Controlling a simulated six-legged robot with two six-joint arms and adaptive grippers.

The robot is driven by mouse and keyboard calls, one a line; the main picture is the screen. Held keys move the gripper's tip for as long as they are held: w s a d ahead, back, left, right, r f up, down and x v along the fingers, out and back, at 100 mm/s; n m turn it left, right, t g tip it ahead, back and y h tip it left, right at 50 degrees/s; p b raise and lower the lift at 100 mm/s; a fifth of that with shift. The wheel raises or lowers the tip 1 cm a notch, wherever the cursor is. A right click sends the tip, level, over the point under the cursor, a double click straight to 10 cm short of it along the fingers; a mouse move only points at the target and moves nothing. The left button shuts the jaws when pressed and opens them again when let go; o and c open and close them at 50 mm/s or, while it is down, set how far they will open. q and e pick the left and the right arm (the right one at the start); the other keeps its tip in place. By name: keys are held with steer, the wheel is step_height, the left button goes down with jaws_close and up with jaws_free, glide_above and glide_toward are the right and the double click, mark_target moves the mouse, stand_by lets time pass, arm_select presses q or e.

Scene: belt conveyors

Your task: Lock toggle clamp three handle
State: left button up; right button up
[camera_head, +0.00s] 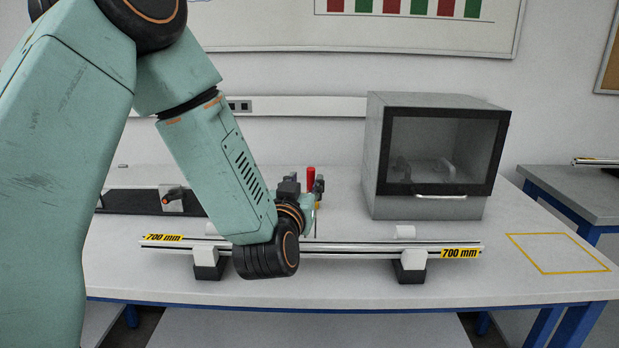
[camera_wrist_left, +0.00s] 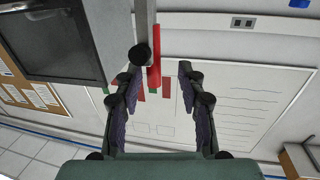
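A red upright clamp handle (camera_head: 311,180) shows behind the front rail, right by my left gripper (camera_head: 303,188). In the left wrist view the red handle (camera_wrist_left: 154,72) lies near the tips of my left gripper (camera_wrist_left: 160,75), closer to the left finger. The two fingers are spread wide and grip nothing. A grey metal bar (camera_wrist_left: 145,18) with a black knob (camera_wrist_left: 140,54) is beside the red handle. The clamp's base is hidden behind my left wrist and forearm. Which numbered clamp it is cannot be told. My right gripper is out of view.
A silver 700 mm rail (camera_head: 350,247) lies across the front on black and white blocks. A grey cabinet (camera_head: 430,208) with a dark window stands behind right. A black strip with a small clamp-like part (camera_head: 172,198) is at left. A yellow-outlined area at right is clear.

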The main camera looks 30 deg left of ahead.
mark_target(310, 180)
arm_select(q)
steer(key=shift+w+r, duration=0.15)
steer(key=shift+w, duration=1.4)
steer(key=shift+a, duration=0.35)
steer(key=shift+d, duration=0.35)
steer(key=c, duration=0.5)
steer(key=shift+a, duration=0.15)
jaws_close()
